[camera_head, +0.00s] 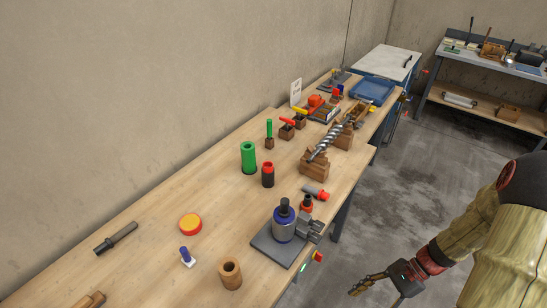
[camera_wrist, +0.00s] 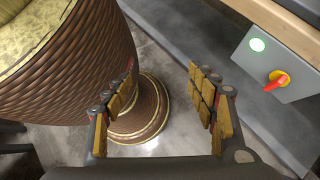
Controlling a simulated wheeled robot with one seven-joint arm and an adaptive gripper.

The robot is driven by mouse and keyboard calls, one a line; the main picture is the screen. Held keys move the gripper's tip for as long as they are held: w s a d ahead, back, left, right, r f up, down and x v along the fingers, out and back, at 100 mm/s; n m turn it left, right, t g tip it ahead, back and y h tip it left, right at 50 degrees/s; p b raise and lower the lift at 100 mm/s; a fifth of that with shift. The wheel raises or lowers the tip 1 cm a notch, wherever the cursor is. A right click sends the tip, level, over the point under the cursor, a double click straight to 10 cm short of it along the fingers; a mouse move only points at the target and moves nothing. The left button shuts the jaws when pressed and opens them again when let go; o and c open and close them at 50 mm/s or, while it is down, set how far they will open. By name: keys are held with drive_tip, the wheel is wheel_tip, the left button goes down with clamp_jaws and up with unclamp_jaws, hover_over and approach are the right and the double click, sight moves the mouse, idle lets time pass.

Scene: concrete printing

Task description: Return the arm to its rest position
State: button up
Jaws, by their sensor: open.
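My gripper (camera_head: 372,287) hangs at the lower right of the head view, over the floor in front of the workbench. My arm reaches down to it from the right edge. In the wrist view my gripper (camera_wrist: 165,78) has its two padded fingers spread apart with nothing between them. No bench object touches it. The workbench (camera_head: 150,276) runs from the lower left to the upper right of the head view.
A grey control box (camera_wrist: 283,75) with a green light and red-yellow switch is at the bench's front. On the bench are a blue-grey device (camera_head: 284,226), a green cylinder (camera_head: 248,157) and a wooden ring (camera_head: 230,273). Concrete floor (camera_head: 425,160) lies open beyond my gripper.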

drive_tip(key=a+r+n+t+h, duration=0.2)
drive_tip(key=r+n, duration=0.3)
drive_tip(key=r, duration=0.5)
drive_tip(key=s+a+r+n+t+h, duration=0.1)
drive_tip(key=a+r+n+t+h, duration=0.2)
drive_tip(key=r, duration=0.8)
drive_tip(key=a+r+n+t+h, duration=0.3)
drive_tip(key=r+n, duration=0.4)
drive_tip(key=r, duration=0.3)
drive_tip(key=shift+s+r+t+h, duration=0.25)
drive_tip(key=shift+r+t+h, duration=0.05)
drive_tip(key=shift+h, duration=0.1)
